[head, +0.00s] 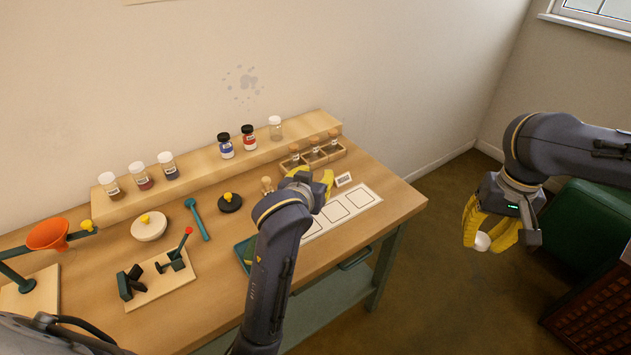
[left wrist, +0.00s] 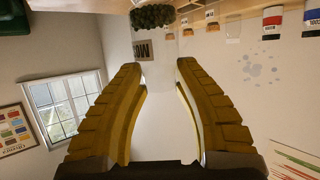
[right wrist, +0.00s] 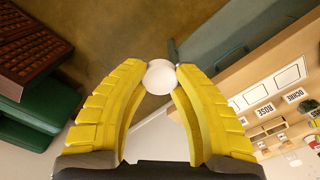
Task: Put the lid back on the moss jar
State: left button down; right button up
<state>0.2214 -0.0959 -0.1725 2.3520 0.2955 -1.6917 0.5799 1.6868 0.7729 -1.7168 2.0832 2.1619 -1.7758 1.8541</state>
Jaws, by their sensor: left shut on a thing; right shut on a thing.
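My left gripper (head: 328,181) is over the right part of the table. In the left wrist view, it (left wrist: 160,75) is shut on the clear moss jar (left wrist: 155,72). Dark green moss (left wrist: 153,17) lies at one end of the jar, and part of a label (left wrist: 141,50) shows. The jar's mouth is not clear to see, and the gripper and arm hide the jar in the head view. My right gripper (head: 490,238) is off the table to the right, shut on a round white lid (head: 482,241). The lid also shows between its fingertips in the right wrist view (right wrist: 160,76).
A wooden shelf (head: 205,176) with several jars runs along the back of the table. A white marked mat (head: 352,204) lies at the right. An orange funnel (head: 48,233), a white dish (head: 149,227) and a black lid (head: 230,202) stand further left. Open air separates the grippers.

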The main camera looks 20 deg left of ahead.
pick_arm(q)
jog(key=shift+n+y, duration=0.4)
jog(key=shift+y, duration=0.1)
jog(key=f, duration=0.3)
jog(key=s+f, duration=0.1)
jog(key=f, duration=0.2)
jog(key=shift+s+d, duration=0.1)
jog(key=shift+s, duration=0.1)
jog(key=shift+w+r, duration=0.15)
jog(key=shift+w, duration=0.1)
jog(key=shift+w+r+t, duration=0.3)
jog(key=shift+r, duration=0.25)
jog(key=shift+f, duration=2.55)
